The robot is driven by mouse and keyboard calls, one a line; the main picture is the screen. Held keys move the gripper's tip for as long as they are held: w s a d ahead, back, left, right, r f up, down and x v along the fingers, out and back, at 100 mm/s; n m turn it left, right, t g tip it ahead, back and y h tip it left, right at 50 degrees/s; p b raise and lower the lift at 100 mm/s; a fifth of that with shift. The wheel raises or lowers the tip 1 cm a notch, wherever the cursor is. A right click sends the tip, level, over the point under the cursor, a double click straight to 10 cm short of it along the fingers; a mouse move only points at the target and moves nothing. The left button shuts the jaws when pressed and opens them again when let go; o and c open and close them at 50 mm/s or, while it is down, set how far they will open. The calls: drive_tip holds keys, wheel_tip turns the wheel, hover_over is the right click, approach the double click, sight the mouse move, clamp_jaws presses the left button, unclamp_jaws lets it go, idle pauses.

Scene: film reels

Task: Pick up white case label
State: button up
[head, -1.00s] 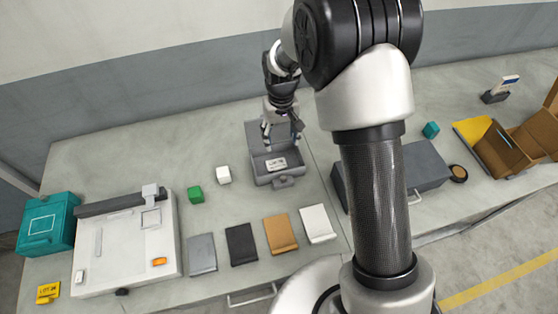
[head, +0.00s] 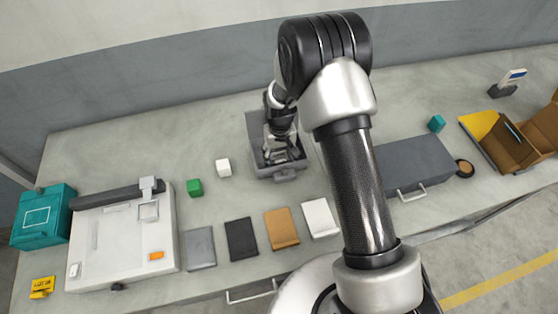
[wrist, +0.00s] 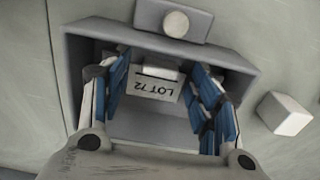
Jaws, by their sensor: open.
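The white case label (wrist: 156,84) reads "LOT 72", upside down in the wrist view, and has a raised light block along one edge. It lies inside the open grey case (wrist: 75,58); the case also shows in the head view (head: 256,130). My gripper (wrist: 160,73) is open and reaches into the case, with its blue-padded fingers on either side of the label. A gap shows between each finger and the label. In the head view my gripper (head: 280,152) covers the case's inside, so the label is hidden there.
The case walls stand close around my fingers. A white cube (head: 223,168) and a green cube (head: 195,187) are left of the case. Several flat cards, such as the orange one (head: 282,229), lie in front. A grey drawer box (head: 415,165) stands to the right.

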drive_tip(key=shift+f, duration=0.5)
drive_tip(key=shift+c, duration=0.4)
drive_tip(key=c, duration=0.8)
drive_tip(key=shift+r, duration=0.1)
